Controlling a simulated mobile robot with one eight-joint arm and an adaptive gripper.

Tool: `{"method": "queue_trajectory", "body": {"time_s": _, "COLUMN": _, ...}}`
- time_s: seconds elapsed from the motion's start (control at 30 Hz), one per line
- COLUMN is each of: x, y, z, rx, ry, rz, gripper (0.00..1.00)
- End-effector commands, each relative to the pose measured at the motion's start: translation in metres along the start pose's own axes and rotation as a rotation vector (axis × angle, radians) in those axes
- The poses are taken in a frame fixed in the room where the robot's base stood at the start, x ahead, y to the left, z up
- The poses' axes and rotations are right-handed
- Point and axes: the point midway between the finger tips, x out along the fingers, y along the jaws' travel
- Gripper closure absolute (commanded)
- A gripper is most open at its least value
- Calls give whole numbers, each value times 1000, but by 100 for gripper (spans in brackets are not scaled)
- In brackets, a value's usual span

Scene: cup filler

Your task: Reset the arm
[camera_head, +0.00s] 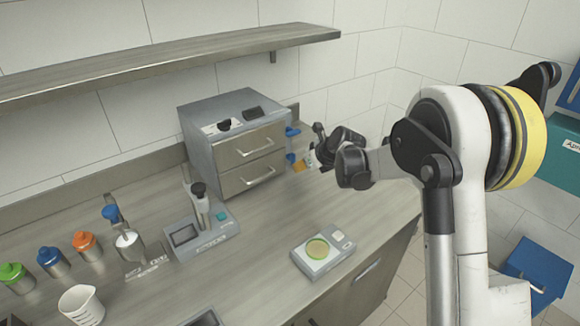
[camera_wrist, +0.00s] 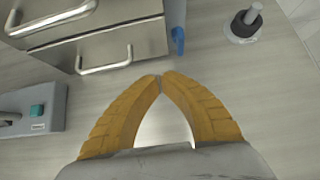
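My gripper (camera_head: 299,166) is at the right side of the grey drawer cabinet in the head view, above the counter. Its orange-yellow fingers show large in the wrist view (camera_wrist: 160,78). Their tips meet, and the gap behind them is empty. My arm rises at the right of the head view and reaches left to the gripper, bent at the elbow.
The drawer cabinet (camera_head: 237,145) has two shut drawers. A grey device (camera_head: 205,237), a small scale (camera_head: 338,255) with a yellow-green dish, capped containers (camera_head: 52,261) and a white beaker (camera_head: 82,305) stand on the counter (camera_head: 270,229). A shelf (camera_head: 170,58) hangs above.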

Motion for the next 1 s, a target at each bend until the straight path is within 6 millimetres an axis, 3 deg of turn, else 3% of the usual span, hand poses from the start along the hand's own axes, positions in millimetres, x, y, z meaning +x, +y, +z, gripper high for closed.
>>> {"method": "queue_trajectory", "body": {"time_s": 0.1, "x": -21, "y": 1, "z": 1, "rx": 0, "ry": 0, "rz": 1, "gripper": 100}}
{"method": "queue_trajectory", "body": {"time_s": 0.27, "x": -36, "y": 2, "z": 1, "rx": -16, "ry": 2, "rz": -1, "gripper": 100}}
{"method": "queue_trajectory", "body": {"time_s": 0.37, "x": -56, "y": 6, "z": 2, "rx": -115, "ry": 14, "rz": -11, "gripper": 100}}
{"method": "queue_trajectory", "body": {"time_s": 0.53, "x": -130, "y": 27, "z": -3, "rx": -522, "ry": 70, "rz": -43, "gripper": 100}}
{"method": "queue_trajectory", "body": {"time_s": 0.67, "x": -194, "y": 48, "z": -20, "rx": -918, "ry": 139, "rz": -55, "gripper": 100}}
{"method": "queue_trajectory", "body": {"time_s": 0.8, "x": -255, "y": 74, "z": -52, "rx": -1342, "ry": 223, "rz": -43, "gripper": 100}}
{"method": "queue_trajectory", "body": {"time_s": 1.0, "x": -323, "y": 109, "z": -115, "rx": -1938, "ry": 358, "rz": 27, "gripper": 100}}
